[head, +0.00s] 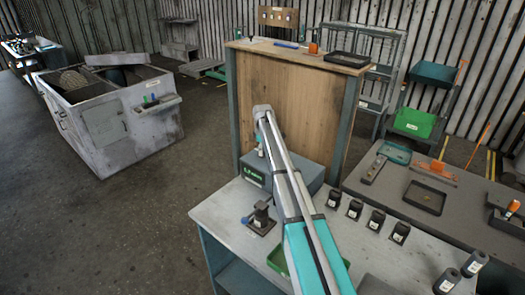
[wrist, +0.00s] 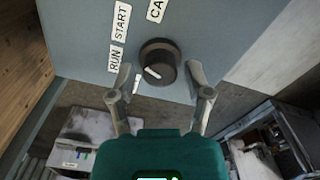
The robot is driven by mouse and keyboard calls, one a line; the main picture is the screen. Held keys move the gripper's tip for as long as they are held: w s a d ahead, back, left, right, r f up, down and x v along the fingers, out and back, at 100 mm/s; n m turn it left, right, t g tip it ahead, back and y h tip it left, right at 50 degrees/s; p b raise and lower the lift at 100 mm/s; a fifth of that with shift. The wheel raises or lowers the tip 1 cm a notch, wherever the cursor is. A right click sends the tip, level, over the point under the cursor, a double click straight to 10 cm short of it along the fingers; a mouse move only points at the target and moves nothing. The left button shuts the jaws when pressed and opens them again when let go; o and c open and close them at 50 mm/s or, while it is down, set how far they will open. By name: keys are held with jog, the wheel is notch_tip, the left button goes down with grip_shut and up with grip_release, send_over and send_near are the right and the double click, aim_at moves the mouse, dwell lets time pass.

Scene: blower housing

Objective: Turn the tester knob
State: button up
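The tester (head: 312,174) is a blue-grey box with a green display, at the back of the light workbench in the head view. In the wrist view its grey panel (wrist: 85,35) fills the top. The tester knob (wrist: 160,52) is round and black, with a white pointer mark toward its lower left. Labels reading RUN, START and a cut-off "CA" lie left of and above it. My gripper (wrist: 160,68) is open, one finger on each side of the knob, with a visible gap on both sides.
A small dark fixture (head: 261,220) stands on the workbench (head: 222,212) left of my arm. Several black labelled cylinders stand to the right. A green tray (head: 278,262) lies partly behind my arm. A tall wooden-backed unit (head: 290,100) rises behind the tester.

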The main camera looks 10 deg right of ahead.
grip_shut()
jog(key=shift+m, duration=0.4)
jog(key=m, duration=0.8)
dwell(0.5)
jog(key=shift+o, duration=1.9)
grip_release()
